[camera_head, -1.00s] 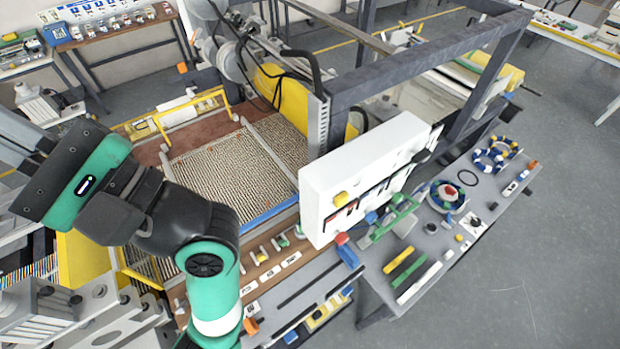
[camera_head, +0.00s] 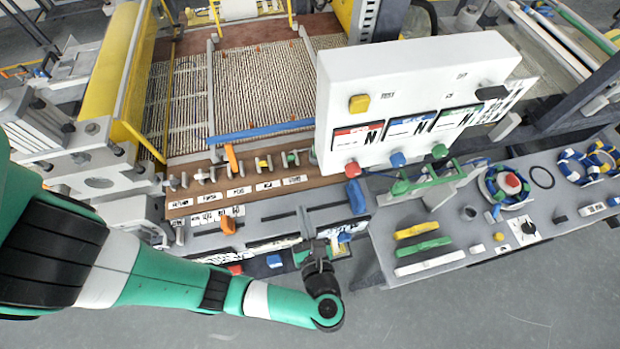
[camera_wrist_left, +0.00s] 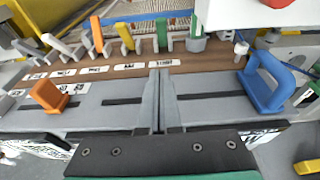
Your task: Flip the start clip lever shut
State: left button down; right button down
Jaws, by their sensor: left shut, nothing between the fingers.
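An orange clip lever (camera_head: 228,225) stands tilted up at the left on the grey rail, and shows in the left wrist view (camera_wrist_left: 48,95). A blue clip lever (camera_head: 355,195) stands up at the right end, also in the left wrist view (camera_wrist_left: 266,82). I cannot read which is the start clip. My left gripper (camera_wrist_left: 160,100) is shut and empty, its fingers over the rail between the two levers, touching neither. In the head view its wrist (camera_head: 318,265) is at the rail's front edge. My right gripper is in neither view.
A white control box (camera_head: 415,105) overhangs the rail at the right. Behind the rail is a brown strip (camera_head: 250,190) with labels and several small upright pegs, then the mesh bed (camera_head: 265,90). A grey side table (camera_head: 400,265) with coloured bars stands right. Floor is clear in front.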

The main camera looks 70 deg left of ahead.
aim_at(291, 158)
pick_arm(q)
jog(key=shift+d, duration=0.15)
jog(key=p+x, duration=0.2)
jog(key=x, duration=0.7)
jog(key=a, duration=0.1)
jog(key=a+r+p, duration=0.1)
jog(key=w+a+p, duration=0.1)
jog(key=shift+a+r, duration=0.3)
jog(key=shift+a, duration=0.4)
jog(key=shift+r, duration=0.15)
